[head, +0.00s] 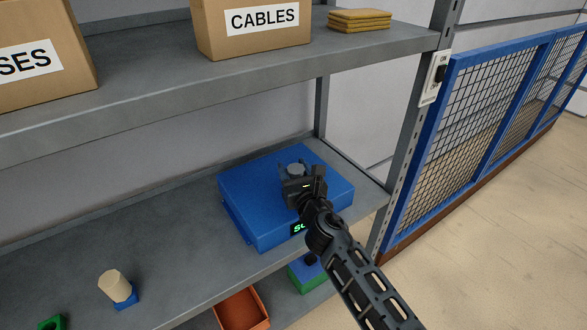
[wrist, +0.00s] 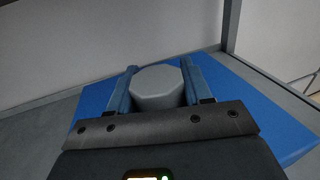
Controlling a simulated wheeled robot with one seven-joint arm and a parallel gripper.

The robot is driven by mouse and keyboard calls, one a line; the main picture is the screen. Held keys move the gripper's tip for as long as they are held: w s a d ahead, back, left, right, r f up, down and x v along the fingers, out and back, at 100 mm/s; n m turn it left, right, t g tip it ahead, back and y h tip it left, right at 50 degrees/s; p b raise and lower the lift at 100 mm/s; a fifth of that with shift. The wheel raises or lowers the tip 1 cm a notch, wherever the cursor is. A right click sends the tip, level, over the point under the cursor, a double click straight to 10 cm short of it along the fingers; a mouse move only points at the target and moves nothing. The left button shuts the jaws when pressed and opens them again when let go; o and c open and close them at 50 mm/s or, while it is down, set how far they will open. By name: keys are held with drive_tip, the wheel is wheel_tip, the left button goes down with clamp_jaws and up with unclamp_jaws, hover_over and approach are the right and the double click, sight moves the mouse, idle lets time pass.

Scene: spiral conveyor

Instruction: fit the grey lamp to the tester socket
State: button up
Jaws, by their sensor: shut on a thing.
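The grey lamp (head: 295,169) is between the fingers of my gripper (head: 294,172), over the top of the blue tester (head: 262,232). In the wrist view, the lamp (wrist: 158,86) is a pale grey, many-sided block with a finger of my gripper (wrist: 158,90) on each side. My gripper is shut on it. The tester is a blue box on the middle shelf, with a green-lettered display (head: 298,228) on its front, partly covered by my arm. The tester socket is hidden under the lamp and gripper, so I cannot tell whether the lamp is seated or held above.
A cream cylinder on a blue base (head: 116,287) stands on the shelf (head: 175,225) at left. Boxes, one marked CABLES (head: 255,30), stand on the upper shelf (head: 220,75). A steel post (head: 404,150) rises right of the tester. An orange bin (head: 241,309) sits below.

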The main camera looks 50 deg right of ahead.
drive_tip(key=shift+f, duration=0.15)
drive_tip(key=o, duration=1)
drive_tip(key=shift+b+v, duration=0.5)
drive_tip(key=shift+v, duration=3.4)
